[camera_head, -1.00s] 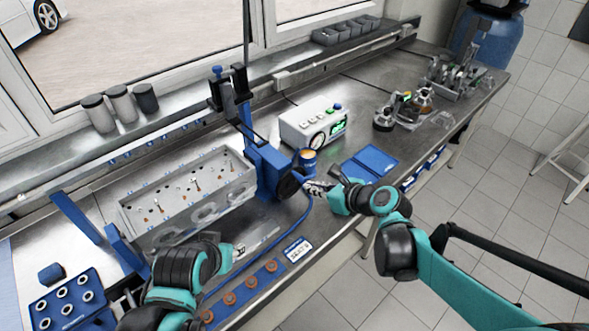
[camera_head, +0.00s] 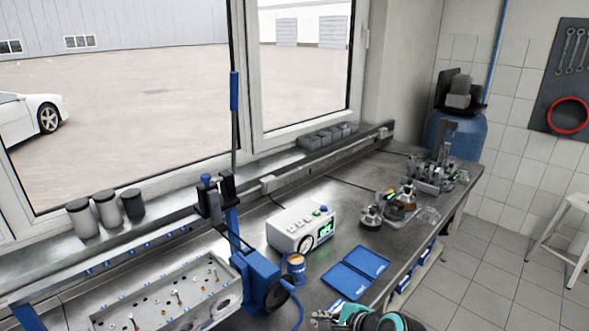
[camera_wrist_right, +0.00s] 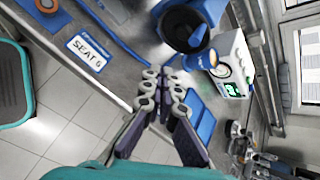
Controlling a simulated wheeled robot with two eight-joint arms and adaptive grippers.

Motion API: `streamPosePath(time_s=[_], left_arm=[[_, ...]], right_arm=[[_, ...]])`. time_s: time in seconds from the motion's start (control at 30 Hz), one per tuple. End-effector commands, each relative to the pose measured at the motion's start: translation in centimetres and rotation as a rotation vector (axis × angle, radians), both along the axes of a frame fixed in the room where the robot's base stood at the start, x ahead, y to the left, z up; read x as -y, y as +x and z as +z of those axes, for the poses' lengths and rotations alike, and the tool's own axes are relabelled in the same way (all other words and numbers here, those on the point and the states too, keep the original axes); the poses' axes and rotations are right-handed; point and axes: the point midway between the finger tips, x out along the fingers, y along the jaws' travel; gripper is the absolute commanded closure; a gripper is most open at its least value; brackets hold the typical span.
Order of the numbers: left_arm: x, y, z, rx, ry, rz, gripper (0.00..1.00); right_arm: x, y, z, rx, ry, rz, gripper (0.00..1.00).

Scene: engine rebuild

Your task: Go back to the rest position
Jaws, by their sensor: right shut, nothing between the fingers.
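My right gripper (camera_head: 322,318) shows at the bottom edge of the head view, with its teal and black wrist partly cut off. In the right wrist view the two fingers of the right gripper (camera_wrist_right: 166,76) are close together with nothing between them. They are in front of the bench edge, beside the blue fixture (camera_wrist_right: 186,28) and the blue tin (camera_wrist_right: 205,60). My left gripper is not in the head view.
The cylinder head (camera_head: 165,290) sits on the bench left of the blue fixture (camera_head: 262,278). The white gauge box (camera_head: 290,232), blue tin (camera_head: 296,268) and blue folder (camera_head: 355,272) are near the right gripper. Open floor (camera_head: 470,290) lies to the right.

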Motion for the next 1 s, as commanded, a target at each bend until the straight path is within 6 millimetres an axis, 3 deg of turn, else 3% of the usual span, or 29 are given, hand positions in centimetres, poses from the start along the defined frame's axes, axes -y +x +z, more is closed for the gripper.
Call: streamPosePath(time_s=[0.3, 0.5, 0.7, 1.0], left_arm=[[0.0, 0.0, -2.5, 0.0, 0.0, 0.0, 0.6], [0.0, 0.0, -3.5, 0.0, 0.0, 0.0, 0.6], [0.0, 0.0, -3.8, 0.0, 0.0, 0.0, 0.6], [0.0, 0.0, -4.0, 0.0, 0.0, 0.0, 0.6]], right_arm=[[6.4, -7.5, -3.4, 0.283, -0.835, 0.622, 1.0], [10.0, -11.1, -4.9, 0.353, -1.229, 1.006, 1.0], [11.6, -12.6, -5.4, 0.368, -1.395, 1.199, 1.0], [11.7, -12.6, -5.6, 0.369, -1.412, 1.219, 1.0]])
